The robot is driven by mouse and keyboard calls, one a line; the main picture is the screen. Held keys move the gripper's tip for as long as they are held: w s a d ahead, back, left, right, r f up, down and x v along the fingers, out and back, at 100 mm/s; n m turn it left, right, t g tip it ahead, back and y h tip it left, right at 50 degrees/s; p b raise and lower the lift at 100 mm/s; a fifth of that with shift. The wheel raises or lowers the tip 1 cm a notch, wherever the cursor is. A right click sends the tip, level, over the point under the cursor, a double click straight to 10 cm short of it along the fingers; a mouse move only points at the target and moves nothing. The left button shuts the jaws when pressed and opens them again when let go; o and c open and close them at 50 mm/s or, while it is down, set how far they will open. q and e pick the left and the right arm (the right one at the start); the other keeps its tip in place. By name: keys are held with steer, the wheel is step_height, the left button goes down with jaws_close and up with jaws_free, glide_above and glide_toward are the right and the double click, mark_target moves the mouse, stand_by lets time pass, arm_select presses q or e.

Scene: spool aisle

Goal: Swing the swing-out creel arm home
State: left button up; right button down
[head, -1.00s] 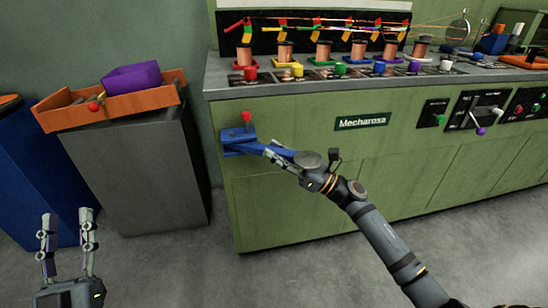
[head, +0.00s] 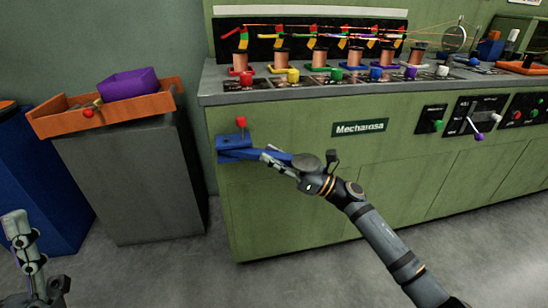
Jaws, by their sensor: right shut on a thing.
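The swing-out creel arm (head: 258,155) is a blue bar on a blue bracket (head: 232,143) fixed to the left end of the green machine front. A red knob (head: 241,122) stands on top of the bracket. The arm sticks out from the bracket to the right, close along the machine front. My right gripper (head: 270,156) is shut on the blue arm; its far end is partly hidden behind the gripper and wrist. My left gripper (head: 20,235) is at the lower left edge, away from the machine, and only partly in view.
The green machine (head: 300,195) carries several copper spools along its top. A grey cabinet (head: 130,185) with an orange tray (head: 55,122) and purple box (head: 128,84) stands to the left. A blue bin (head: 40,190) is at the far left. Grey floor lies clear in front.

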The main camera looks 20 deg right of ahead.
steer(key=c, duration=1)
jaws_free()
steer(key=shift+c, duration=0.2)
steer(key=v, duration=1.2)
steer(key=shift+r, duration=0.1)
